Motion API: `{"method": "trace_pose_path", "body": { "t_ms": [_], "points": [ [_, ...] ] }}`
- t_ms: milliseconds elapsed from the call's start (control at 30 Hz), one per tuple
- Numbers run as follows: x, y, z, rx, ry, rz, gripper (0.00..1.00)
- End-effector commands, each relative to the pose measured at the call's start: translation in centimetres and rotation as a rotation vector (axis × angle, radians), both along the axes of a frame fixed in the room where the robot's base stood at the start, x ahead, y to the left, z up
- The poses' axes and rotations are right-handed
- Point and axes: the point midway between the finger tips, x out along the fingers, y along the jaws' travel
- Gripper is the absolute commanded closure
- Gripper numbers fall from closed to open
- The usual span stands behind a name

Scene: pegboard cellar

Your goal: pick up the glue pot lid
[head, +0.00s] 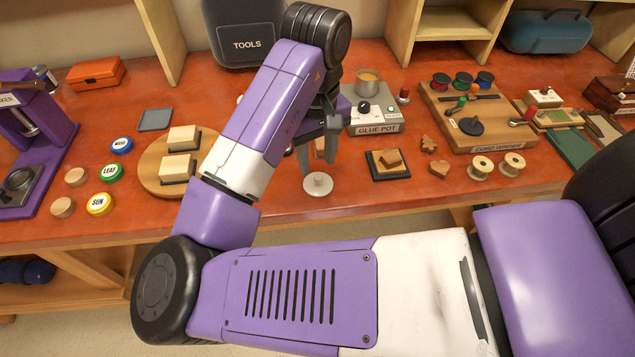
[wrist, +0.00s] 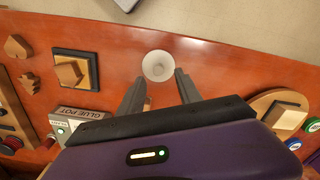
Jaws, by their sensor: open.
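The glue pot lid (head: 317,184) is a small pale grey disc with a knob, lying on the red-brown bench near its front edge. My gripper (head: 318,156) is open and empty, its fingers pointing down just behind and above the lid. In the wrist view the lid (wrist: 158,66) shows just beyond the fingertips, roughly centred between the two fingers (wrist: 160,88), and no finger appears to touch it. The glue pot (head: 367,84) stands uncovered on its labelled base, with amber glue inside, to the right of and behind my gripper.
A black-framed tray (head: 388,172) with wooden pieces lies right of the lid. A round wooden board (head: 150,168) with pale blocks is to the left, beside colored discs. The cord winder (head: 470,125) and spools stand further right. The bench around the lid is clear.

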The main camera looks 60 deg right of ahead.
Motion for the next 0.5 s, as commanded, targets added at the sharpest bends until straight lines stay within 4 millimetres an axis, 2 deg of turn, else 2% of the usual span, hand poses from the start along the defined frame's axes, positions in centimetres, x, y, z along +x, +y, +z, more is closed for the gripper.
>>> {"method": "trace_pose_path", "body": {
  "t_ms": [300, 500],
  "points": [
    [-0.2, -0.1, -4.1, 0.001, 0.0, 0.002, 0.59],
    [-0.2, -0.2, -5.2, -0.001, -0.002, -0.001, 0.59]
  ]
}}
